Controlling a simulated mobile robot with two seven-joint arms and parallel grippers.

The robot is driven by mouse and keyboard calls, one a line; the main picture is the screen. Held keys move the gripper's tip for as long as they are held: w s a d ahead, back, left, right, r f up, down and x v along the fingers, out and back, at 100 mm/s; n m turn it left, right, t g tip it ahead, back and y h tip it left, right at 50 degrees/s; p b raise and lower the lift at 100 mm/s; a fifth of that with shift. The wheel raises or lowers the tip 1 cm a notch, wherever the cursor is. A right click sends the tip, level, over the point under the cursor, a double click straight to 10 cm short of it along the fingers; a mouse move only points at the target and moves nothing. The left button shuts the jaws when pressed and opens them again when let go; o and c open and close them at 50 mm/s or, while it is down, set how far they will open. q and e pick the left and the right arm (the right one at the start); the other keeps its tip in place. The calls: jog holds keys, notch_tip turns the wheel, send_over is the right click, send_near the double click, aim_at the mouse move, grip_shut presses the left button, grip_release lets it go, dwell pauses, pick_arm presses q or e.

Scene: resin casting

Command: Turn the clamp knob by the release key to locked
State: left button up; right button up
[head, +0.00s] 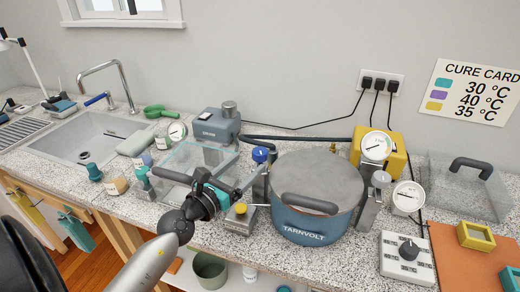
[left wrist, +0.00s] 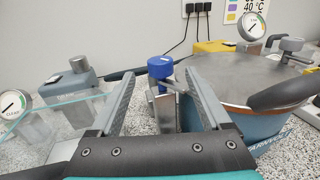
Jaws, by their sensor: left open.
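A blue clamp knob (head: 260,154) stands on a metal post at the left side of the dark blue TARNVOLT pot (head: 310,232). It also shows in the left wrist view (left wrist: 160,67), in line with the gap between my fingers. I cannot tell its locked or released setting. A small grey block with a yellow button (head: 240,208) sits just in front of the post; I cannot tell if it is the release key. My left gripper (left wrist: 159,78) is open and empty, pointing toward the blue knob from the near left. My right gripper is not in view.
A grey-topped clamp post (head: 381,180) and gauge (head: 408,197) stand right of the pot. A clear tank (head: 170,195) and grey pump (head: 215,128) are on the left. A grey dial box (head: 407,258) is front right. The pot's handle (head: 310,203) juts forward.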

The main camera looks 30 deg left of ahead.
aim_at(255, 156)
pick_arm(q)
jog(key=shift+w+d, duration=0.1)
jog(key=shift+w, duration=3.5)
jog(key=shift+c, duration=0.4)
grip_shut()
